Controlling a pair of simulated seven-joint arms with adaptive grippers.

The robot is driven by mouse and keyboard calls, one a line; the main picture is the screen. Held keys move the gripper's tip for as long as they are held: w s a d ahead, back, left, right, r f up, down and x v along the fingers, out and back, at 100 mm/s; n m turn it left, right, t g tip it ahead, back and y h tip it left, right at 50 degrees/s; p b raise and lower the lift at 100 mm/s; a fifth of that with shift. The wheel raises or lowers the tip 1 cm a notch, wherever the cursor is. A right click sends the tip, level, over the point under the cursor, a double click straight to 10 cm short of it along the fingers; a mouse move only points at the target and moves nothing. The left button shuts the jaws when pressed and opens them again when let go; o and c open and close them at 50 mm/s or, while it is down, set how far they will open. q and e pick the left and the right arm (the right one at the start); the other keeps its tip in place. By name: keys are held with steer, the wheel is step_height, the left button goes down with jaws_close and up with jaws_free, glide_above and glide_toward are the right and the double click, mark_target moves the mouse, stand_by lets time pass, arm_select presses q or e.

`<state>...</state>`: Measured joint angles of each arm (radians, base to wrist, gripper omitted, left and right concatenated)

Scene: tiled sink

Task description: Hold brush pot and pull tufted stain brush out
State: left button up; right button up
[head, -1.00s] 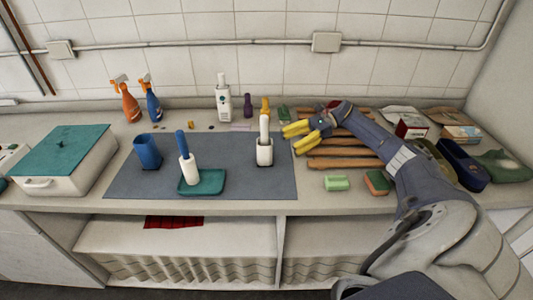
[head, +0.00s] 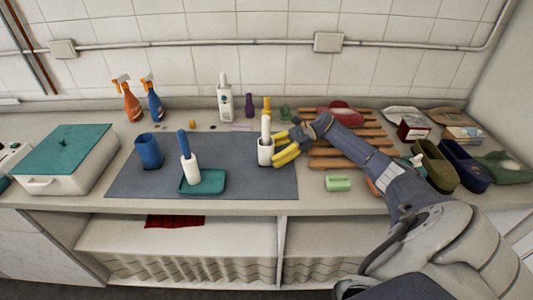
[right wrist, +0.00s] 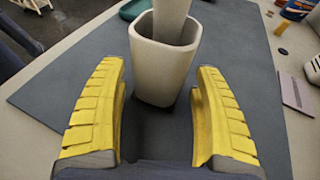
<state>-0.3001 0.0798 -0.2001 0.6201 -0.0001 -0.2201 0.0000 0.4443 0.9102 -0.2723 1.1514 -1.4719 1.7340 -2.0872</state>
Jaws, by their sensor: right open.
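The brush pot (head: 265,157) is a white, square-sided pot standing upright at the right end of the grey mat. A brush with a pale, thick handle (head: 266,127) stands in it; its tufts are hidden inside. My right gripper (head: 281,149) is open at the pot's right side. In the right wrist view, its two yellow fingers (right wrist: 157,80) point at the pot (right wrist: 165,62), which is just ahead of and between the fingertips. I cannot tell whether either finger touches it. The handle (right wrist: 172,18) rises from the pot's mouth. My left gripper is not in view.
Left on the grey mat (head: 235,170) are a blue cup (head: 149,152) and a teal tray (head: 215,184) with a blue-and-white upright tool (head: 189,160). Bottles stand behind the pot. A wooden slatted rack (head: 340,163) and a green sponge (head: 338,184) lie right.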

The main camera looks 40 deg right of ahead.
steer(key=shift+w+a+f, duration=0.1)
steer(key=shift+a, duration=0.2)
steer(key=c, duration=0.8)
steer(key=shift+o, duration=0.2)
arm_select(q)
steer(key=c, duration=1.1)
